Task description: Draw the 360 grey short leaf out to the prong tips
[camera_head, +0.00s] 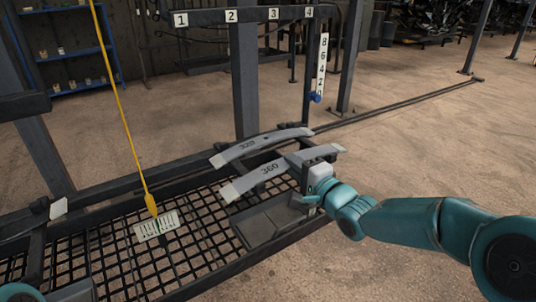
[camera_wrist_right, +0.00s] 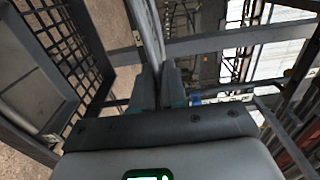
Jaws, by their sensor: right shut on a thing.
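The grey short leaf marked 360 (camera_head: 250,183) lies level across the rack in the head view, with pale ends. My right gripper (camera_head: 308,160) is at its right end and shut on it. In the right wrist view the two fingers (camera_wrist_right: 158,80) stand on either side of a narrow grey strip, the leaf seen edge-on (camera_wrist_right: 151,35). The prongs under the leaf are mostly hidden by it.
A second grey leaf marked 320 (camera_head: 240,149) lies just behind, close to the 360 leaf. A dark tray (camera_head: 265,222) and a black grid shelf (camera_head: 205,250) are below. A yellow pointer (camera_head: 130,120) hangs over a small scale plate (camera_head: 157,226).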

